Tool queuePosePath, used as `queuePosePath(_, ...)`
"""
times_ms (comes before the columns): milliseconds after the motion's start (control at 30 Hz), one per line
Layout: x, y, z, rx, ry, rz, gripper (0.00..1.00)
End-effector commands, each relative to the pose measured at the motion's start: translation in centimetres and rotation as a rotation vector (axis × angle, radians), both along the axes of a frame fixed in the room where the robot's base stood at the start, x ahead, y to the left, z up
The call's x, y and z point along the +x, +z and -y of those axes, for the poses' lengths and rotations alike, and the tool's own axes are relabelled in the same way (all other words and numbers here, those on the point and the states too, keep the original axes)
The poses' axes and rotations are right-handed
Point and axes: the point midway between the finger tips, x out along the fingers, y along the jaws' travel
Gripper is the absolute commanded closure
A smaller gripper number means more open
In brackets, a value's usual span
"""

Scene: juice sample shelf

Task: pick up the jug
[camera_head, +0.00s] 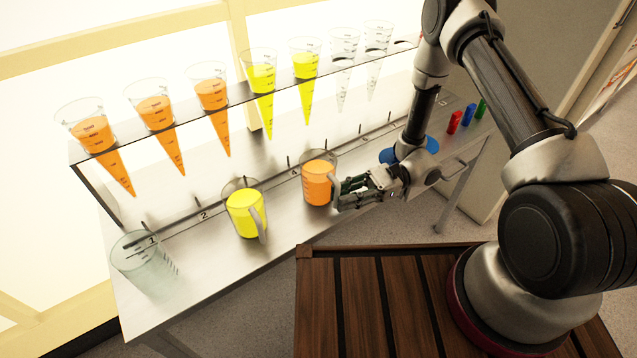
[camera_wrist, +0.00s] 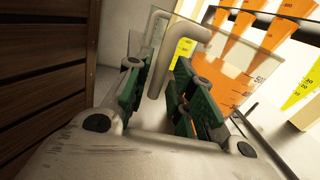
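An orange-filled jug (camera_head: 317,187) stands on the metal shelf, with its grey handle on its right side. My gripper (camera_head: 345,194) is at that handle in the head view. In the wrist view the jug (camera_wrist: 232,85) is ahead, and its pale handle (camera_wrist: 157,75) reaches in between the two green-padded fingers (camera_wrist: 160,95). The fingers are apart, with gaps beside the handle, so my gripper looks open around it. A yellow-filled jug (camera_head: 244,214) stands to the left. An empty clear jug (camera_head: 148,268) stands at the far left end.
A rack (camera_head: 232,103) above the shelf holds several cones, orange, yellow and clear. Small red (camera_head: 454,122), blue (camera_head: 468,114) and green (camera_head: 481,107) cylinders stand at the right. Bare metal shelf (camera_head: 205,270) lies in front of the jugs. Dark wooden slats (camera_wrist: 45,80) are left in the wrist view.

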Motion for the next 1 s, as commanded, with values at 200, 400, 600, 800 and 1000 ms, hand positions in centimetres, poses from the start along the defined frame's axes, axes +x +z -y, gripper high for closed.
queuePosePath(200,-0.9,0.0,-2.2,-0.001,0.002,-0.001,0.76)
queuePosePath(400,-0.9,0.0,-2.2,-0.001,0.001,0.0,0.76)
queuePosePath(600,-0.9,0.0,-2.2,-0.001,0.001,0.0,1.0)
queuePosePath(800,-0.9,0.1,-2.2,0.001,0.001,0.001,1.0)
queuePosePath(1000,-0.9,0.2,-2.2,0.001,0.001,0.001,1.0)
